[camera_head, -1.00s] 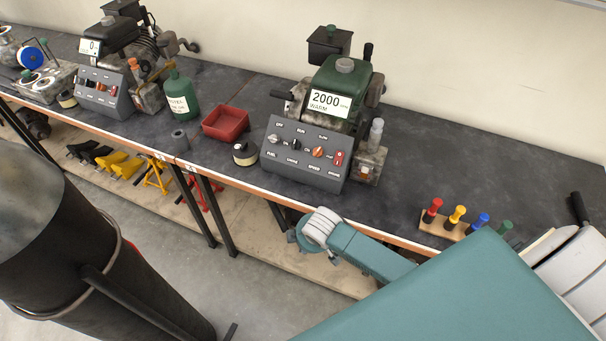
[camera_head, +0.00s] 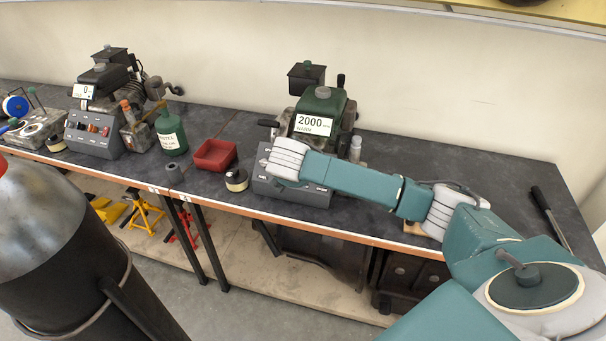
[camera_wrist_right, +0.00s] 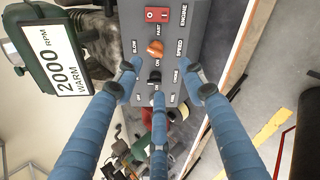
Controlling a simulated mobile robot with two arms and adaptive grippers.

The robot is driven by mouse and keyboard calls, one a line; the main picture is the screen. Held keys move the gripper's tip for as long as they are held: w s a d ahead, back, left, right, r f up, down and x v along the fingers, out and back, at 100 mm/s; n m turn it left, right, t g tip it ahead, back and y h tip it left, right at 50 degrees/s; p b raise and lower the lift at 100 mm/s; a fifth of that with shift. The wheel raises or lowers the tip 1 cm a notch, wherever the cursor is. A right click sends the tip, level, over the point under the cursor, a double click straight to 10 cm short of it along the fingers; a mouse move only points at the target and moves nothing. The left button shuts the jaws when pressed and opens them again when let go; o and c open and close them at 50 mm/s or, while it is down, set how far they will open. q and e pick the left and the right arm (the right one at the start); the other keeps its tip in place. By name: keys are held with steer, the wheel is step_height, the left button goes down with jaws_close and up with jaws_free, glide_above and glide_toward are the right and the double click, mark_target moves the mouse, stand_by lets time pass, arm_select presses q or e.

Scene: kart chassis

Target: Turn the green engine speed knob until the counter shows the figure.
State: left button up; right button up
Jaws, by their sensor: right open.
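The green engine (camera_head: 322,104) stands on the bench, with its counter (camera_head: 313,124) reading 2000 RPM, WARM; the counter (camera_wrist_right: 67,66) also shows in the right wrist view. Its grey control panel (camera_head: 300,194) is largely covered by my right arm in the head view. In the right wrist view, the orange speed knob (camera_wrist_right: 155,48) sits between the red engine switch (camera_wrist_right: 157,14) and the black choke knob (camera_wrist_right: 154,77). My right gripper (camera_wrist_right: 160,76) is open over the panel, its fingers spread around the choke-knob area, below the orange knob in the picture. Contact cannot be told. My left gripper is out of view.
A red tray (camera_head: 214,155), a small round tin (camera_head: 236,181) and a green bottle (camera_head: 171,131) stand left of the panel. A second engine with its own panel (camera_head: 93,134) is farther left, its counter (camera_head: 83,91) showing 0. The bench's right part is mostly clear.

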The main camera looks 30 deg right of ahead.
steer(key=x, duration=0.7)
steer(key=p+x, duration=0.1)
steer(key=x, duration=0.2)
steer(key=shift+w+d+f, duration=0.1)
steer(key=shift+w+d, duration=0.15)
steer(key=shift+d, duration=0.2)
steer(key=shift+c, duration=0.5)
